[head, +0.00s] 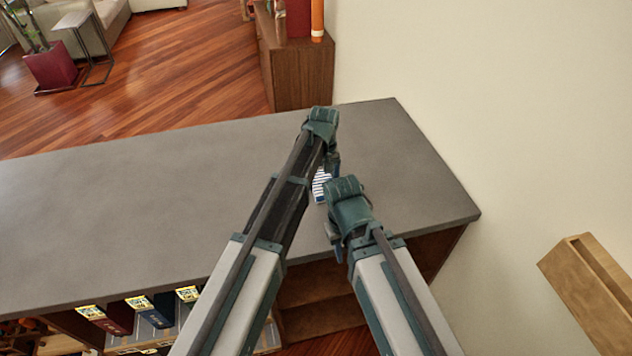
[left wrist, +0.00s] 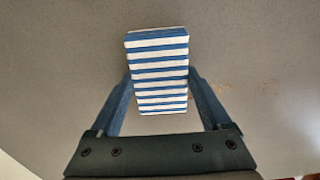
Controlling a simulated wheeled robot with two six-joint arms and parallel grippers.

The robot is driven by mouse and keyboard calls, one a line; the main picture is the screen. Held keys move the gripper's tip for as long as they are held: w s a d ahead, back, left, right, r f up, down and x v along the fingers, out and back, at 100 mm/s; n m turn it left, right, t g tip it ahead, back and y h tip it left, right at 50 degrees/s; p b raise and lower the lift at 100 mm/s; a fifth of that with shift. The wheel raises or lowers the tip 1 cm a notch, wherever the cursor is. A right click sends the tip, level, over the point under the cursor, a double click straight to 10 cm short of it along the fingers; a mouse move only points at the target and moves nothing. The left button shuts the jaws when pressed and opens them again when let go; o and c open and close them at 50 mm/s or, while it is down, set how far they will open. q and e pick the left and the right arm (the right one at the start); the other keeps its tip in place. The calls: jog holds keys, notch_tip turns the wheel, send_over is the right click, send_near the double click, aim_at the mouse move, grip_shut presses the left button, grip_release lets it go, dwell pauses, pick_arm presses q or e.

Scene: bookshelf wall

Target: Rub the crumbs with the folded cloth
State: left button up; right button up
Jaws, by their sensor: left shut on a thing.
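The folded cloth (left wrist: 157,65) is a thick block with blue and white stripes. In the left wrist view it sits between the two fingers of my left gripper (left wrist: 158,88), which is shut on it. In the head view a striped part of the cloth (head: 320,186) shows below my left gripper (head: 331,164), over the grey top; my arms hide the rest. Faint brown crumbs (left wrist: 224,87) lie on the grey surface right of the cloth in the left wrist view; I cannot make them out in the head view. My right gripper (head: 335,238) is near the front edge, its jaws unclear.
The grey shelf top (head: 130,200) is clear to the left and at the right end. Books (head: 150,310) stand on a shelf below its front edge. A pale wall (head: 480,90) is at the right, with a wooden box-like piece (head: 590,285) by it.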

pick_arm(q)
jog(key=shift+w+d, duration=0.15)
jog(key=shift+d, duration=0.1)
jog(key=shift+w, duration=0.5)
jog(key=shift+w+a, duration=0.3)
jog(key=shift+w, duration=0.45)
jog(key=shift+s+a, duration=0.1)
jog(key=shift+s+a, duration=0.35)
jog(key=shift+a, duration=0.55)
jog(key=shift+s+a, duration=0.3)
jog(key=shift+a, duration=0.6)
jog(key=shift+a+f, duration=0.1)
jog(key=shift+s+a, duration=0.25)
jog(key=shift+a, duration=0.65)
jog(key=shift+s+a, duration=0.2)
jog(key=shift+a, duration=0.65)
jog(key=shift+a, duration=0.1)
